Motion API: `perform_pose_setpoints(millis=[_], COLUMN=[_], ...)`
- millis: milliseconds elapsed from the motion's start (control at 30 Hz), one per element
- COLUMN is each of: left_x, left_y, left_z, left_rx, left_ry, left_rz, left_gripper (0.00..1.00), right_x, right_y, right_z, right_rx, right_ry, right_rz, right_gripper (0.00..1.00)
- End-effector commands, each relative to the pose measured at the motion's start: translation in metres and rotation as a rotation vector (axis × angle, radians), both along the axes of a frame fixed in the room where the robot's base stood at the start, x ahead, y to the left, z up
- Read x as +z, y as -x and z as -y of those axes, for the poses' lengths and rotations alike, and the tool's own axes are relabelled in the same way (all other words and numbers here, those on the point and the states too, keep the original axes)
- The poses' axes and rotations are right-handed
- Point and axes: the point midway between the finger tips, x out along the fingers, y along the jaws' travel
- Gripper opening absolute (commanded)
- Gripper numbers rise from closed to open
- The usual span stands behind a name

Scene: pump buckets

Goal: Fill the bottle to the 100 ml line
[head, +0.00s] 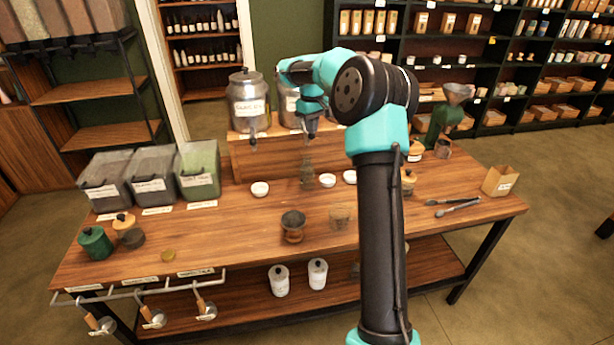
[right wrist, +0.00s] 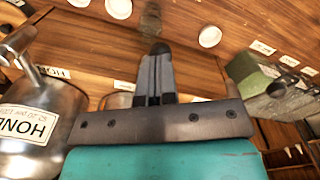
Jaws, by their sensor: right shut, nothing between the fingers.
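A clear glass bottle (head: 306,172) stands upright on the wooden table, in front of the raised shelf with the metal dispensers. It also shows faintly beyond my fingertips in the right wrist view (right wrist: 152,18). Its fill level and line are too small to read. My right gripper (head: 310,134) is shut and empty above the bottle, in front of the right metal dispenser (head: 288,105). In the right wrist view its fingers (right wrist: 158,52) are together. A metal dispenser labelled honey (right wrist: 25,125) is close by on the left there. The left metal dispenser (head: 248,102) is in full view. My left gripper is out of view.
Small white bowls (head: 260,188) lie beside the bottle. Lidded bins (head: 198,170) stand at the left. A dark jar (head: 293,226) and a glass (head: 341,216) stand in front. My right arm hides part of the table.

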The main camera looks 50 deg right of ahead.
Motion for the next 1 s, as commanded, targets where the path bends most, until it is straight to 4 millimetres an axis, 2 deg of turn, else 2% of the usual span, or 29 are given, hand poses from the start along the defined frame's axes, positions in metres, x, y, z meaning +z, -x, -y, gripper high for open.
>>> perform_pose_setpoints(millis=[1000], left_x=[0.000], left_y=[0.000], left_z=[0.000], left_rx=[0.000], left_ry=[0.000], left_rz=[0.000], left_gripper=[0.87], right_x=[-0.011], right_y=[0.000], right_z=[0.000], right_rx=[0.000], right_ry=[0.000], right_rz=[-0.001], right_gripper=[0.00])
